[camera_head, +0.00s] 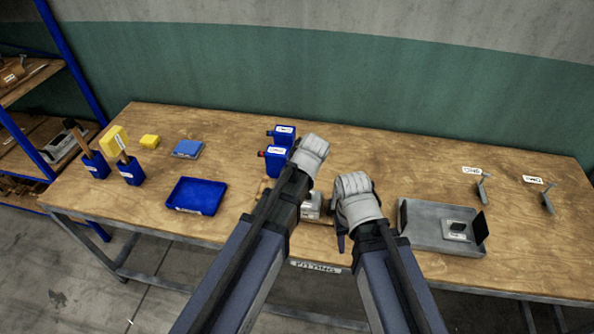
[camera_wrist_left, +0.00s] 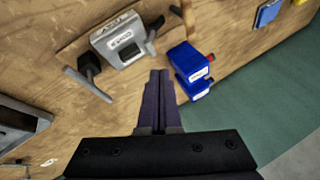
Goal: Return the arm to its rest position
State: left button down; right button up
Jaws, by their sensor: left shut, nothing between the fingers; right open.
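My left arm (camera_head: 262,225) reaches over the bench in the head view, and its fingers are hidden there. In the left wrist view my left gripper (camera_wrist_left: 160,75) is shut and empty, pointing over the bench beside two blue boxes (camera_wrist_left: 190,70). My right arm (camera_head: 383,260) reaches over the front of the bench. My right gripper (camera_head: 341,243) is open; only a dark part of it shows below the white wrist. A grey device (camera_wrist_left: 120,38) with a dark-jointed lever lies near the left gripper; it is mostly hidden in the head view.
A grey metal tray (camera_head: 420,235) and two labelled brackets (camera_head: 483,188) stand on the right. The back right is mostly clear.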

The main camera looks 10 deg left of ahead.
dwell(0.5)
pick_arm(q)
jog(key=s+d+f+g+b, duration=0.1)
jog(key=s+d+f+b, duration=0.1)
jog(key=s, duration=0.4)
jog(key=s+d+f+g+h+b, duration=0.1)
jog(key=s+f+g+b, duration=0.1)
jog(key=s+f, duration=0.2)
jog(key=s+d+f+g+b, duration=0.2)
jog(key=s+f+b, duration=0.1)
jog(key=s, duration=0.7)
jog(key=shift+d+f+h, duration=0.25)
jog(key=shift+d+h, duration=0.05)
jog(key=shift+h, duration=0.1)
